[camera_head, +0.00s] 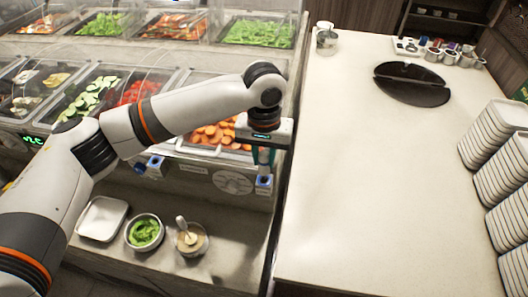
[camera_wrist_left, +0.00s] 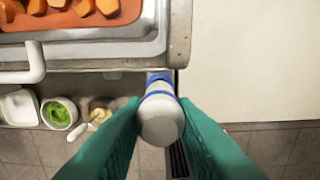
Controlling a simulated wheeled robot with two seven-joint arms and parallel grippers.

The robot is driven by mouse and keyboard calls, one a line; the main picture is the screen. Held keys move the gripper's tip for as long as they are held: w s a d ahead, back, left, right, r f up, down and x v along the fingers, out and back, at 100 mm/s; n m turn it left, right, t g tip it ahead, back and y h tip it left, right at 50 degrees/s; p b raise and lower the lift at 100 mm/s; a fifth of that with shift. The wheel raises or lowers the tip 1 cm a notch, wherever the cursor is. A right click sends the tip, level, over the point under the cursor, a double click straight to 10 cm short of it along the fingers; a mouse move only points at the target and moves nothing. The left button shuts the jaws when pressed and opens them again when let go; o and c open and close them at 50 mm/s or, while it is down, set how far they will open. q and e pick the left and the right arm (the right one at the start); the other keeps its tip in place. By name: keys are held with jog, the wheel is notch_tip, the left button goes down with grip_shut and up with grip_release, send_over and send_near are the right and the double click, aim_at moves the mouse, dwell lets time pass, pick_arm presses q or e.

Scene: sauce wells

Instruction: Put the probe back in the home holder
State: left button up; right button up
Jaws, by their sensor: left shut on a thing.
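My left gripper (camera_head: 264,158) points down at the right end of the salad bar's front. Its teal fingers are shut on the probe (camera_wrist_left: 161,124), a white rounded body that sits between them in the left wrist view. Blue bands show at the probe's far end, beside the counter edge. In the head view a small blue holder (camera_head: 264,182) is directly below the fingertips; whether the probe is inside it or just above it I cannot tell. Another blue holder (camera_head: 155,165) is on the front panel further left. My right gripper is not in view.
On the lower shelf are a white tray (camera_head: 103,219), a bowl of green food (camera_head: 144,232) and a bowl of pale sauce with a spoon (camera_head: 191,240). Food pans fill the salad bar. The pale counter (camera_head: 375,190) at the right is mostly clear, with stacked white dishes (camera_head: 497,137).

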pick_arm(q)
jog(key=shift+f, duration=0.15)
dwell(0.3)
jog(key=shift+f, duration=1.2)
jog(key=o, duration=1.1)
jog(key=shift+c, duration=0.2)
jog(key=shift+r, duration=0.1)
